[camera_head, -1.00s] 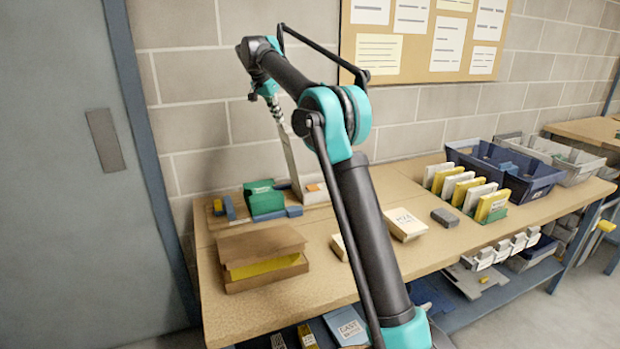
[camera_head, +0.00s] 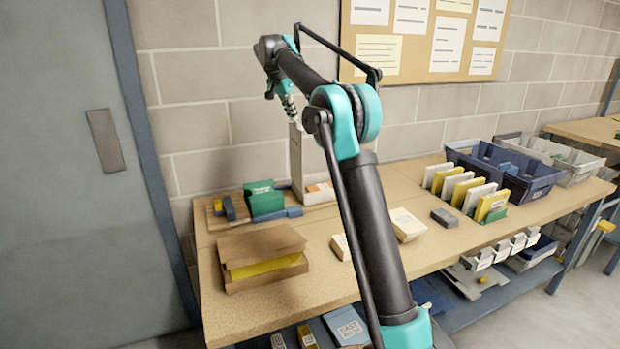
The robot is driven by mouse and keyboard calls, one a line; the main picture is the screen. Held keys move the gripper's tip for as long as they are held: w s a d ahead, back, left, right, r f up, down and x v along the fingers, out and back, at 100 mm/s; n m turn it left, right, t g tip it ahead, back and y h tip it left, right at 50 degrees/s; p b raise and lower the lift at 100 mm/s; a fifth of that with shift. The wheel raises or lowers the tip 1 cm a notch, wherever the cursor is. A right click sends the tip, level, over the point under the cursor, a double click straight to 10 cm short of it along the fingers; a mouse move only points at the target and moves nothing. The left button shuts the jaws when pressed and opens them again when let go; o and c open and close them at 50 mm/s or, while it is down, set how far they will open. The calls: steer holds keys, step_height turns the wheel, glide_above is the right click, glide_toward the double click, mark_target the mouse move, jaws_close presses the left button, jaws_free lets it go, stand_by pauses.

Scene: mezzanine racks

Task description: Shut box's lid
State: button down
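A small pale box (camera_head: 322,196) stands at the back of the bench, partly hidden behind my arm. Something orange shows at its top. Its pale lid (camera_head: 296,160) stands up nearly vertical along the box's left side, so the box is open. My gripper (camera_head: 292,115) is at the lid's upper edge, reaching down from above. It looks close to or touching the lid, but I cannot tell which. Its fingertips are small and partly hidden, so I cannot see whether they are open or shut.
A brown box (camera_head: 265,272) with yellow inside sits at the front left. A green block (camera_head: 264,198) and a blue-handled tool (camera_head: 285,215) lie left of the pale box. White cartons (camera_head: 406,225), a file rack (camera_head: 490,206) and blue bins (camera_head: 520,175) stand to the right.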

steer(key=shift+w+d+f, duration=0.25)
steer(key=shift+d, duration=0.2)
steer(key=shift+w+d+f, duration=0.25)
steer(key=shift+d, duration=0.15)
steer(key=shift+d+r, duration=0.15)
steer(key=shift+d, duration=0.05)
steer(key=w+d, duration=0.4)
steer(key=d, duration=0.9)
steer(key=shift+w, duration=0.15)
stand_by(0.7)
steer(key=c, duration=2.2)
jaws_free()
steer(key=shift+d+r, duration=0.1)
